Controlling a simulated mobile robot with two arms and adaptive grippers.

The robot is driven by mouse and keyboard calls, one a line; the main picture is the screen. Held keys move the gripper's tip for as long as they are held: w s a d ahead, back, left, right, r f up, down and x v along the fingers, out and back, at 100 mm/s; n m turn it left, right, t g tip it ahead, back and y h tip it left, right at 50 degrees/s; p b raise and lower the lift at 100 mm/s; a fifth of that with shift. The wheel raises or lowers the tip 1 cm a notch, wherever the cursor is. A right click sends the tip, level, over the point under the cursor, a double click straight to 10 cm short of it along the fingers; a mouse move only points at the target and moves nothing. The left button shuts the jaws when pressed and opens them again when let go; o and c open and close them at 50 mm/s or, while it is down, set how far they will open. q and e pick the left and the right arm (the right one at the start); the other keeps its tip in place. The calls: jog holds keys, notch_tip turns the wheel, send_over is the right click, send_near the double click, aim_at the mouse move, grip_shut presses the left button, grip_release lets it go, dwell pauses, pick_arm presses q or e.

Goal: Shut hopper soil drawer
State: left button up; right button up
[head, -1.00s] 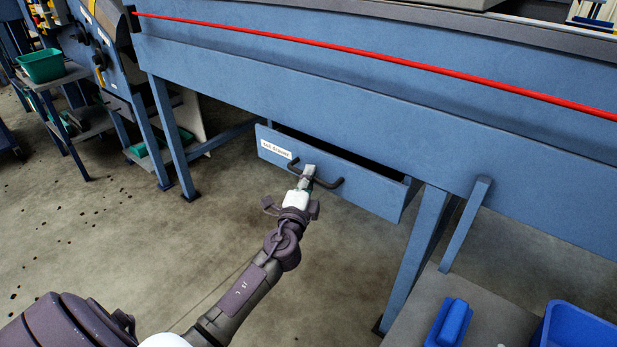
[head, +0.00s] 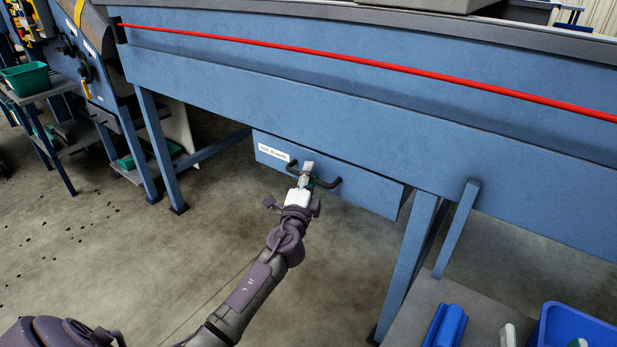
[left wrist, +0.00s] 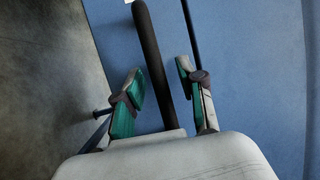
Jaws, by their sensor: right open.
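The blue soil drawer (head: 365,187) hangs under the blue hopper frame, with a white label (head: 273,152) on its front. Its top edge meets the lower edge of the frame beam, and no dark opening shows above it. A dark bar handle (head: 327,183) is on its front. My left gripper (head: 306,170) is at the handle, its tip close to the drawer front. In the left wrist view, the handle (left wrist: 152,60) runs between the two green-padded fingers of the gripper (left wrist: 162,88), which stand apart with gaps beside the bar.
A blue support leg (head: 408,265) stands right of the drawer. At the lower right, a grey surface (head: 410,315) carries a blue block (head: 446,326) and a blue bin (head: 580,325). A green bin (head: 25,78) is at the far left.

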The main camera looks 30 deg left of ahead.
pick_arm(q)
jog(key=shift+s, duration=0.1)
jog(key=v, duration=1.2)
